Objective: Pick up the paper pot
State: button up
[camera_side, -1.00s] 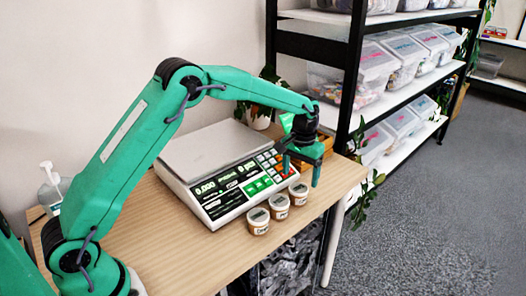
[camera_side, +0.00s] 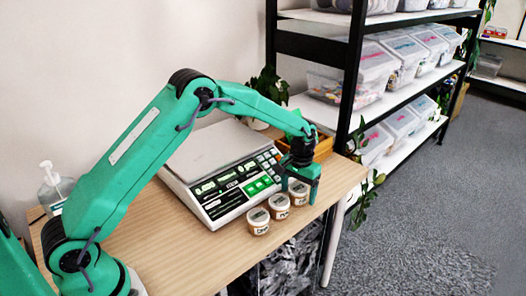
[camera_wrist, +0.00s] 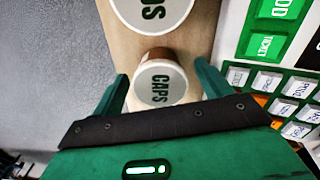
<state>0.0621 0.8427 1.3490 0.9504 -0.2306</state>
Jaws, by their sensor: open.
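Three small round pots with pale lids stand in a row at the table's front edge in the side view: a left pot (camera_side: 258,222), a middle pot (camera_side: 279,207) and a right pot (camera_side: 298,196). Their lettering is too small to read there. My gripper (camera_side: 299,188) is open and low over the right pot. I see no lid that reads paper.
A counting scale (camera_side: 225,180) with a keypad stands right behind the pots, close to my gripper. A wooden tray (camera_side: 322,148) and a plant (camera_side: 268,92) are behind it. A pump bottle (camera_side: 50,188) is at the left. The table (camera_side: 185,255) is clear at front left.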

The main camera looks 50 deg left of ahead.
aim_at(299, 187)
jog(key=shift+c, duration=0.3)
jog(key=c, duration=1)
jog(key=shift+r, duration=0.1)
jog(key=shift+r, duration=0.8)
notch_tip(299, 187, up, 3)
jog(key=shift+w+f, duration=0.1)
jog(key=shift+f, duration=0.1)
jog(key=s+d+r, duration=0.2)
jog(key=d, duration=0.1)
jog(key=s+d+r, duration=0.2)
jog(key=d, duration=0.1)
jog(key=s+d+r, duration=0.2)
jog(key=d, duration=0.1)
jog(key=shift+s+d+r, duration=0.3)
jog(key=shift+s+d, duration=0.05)
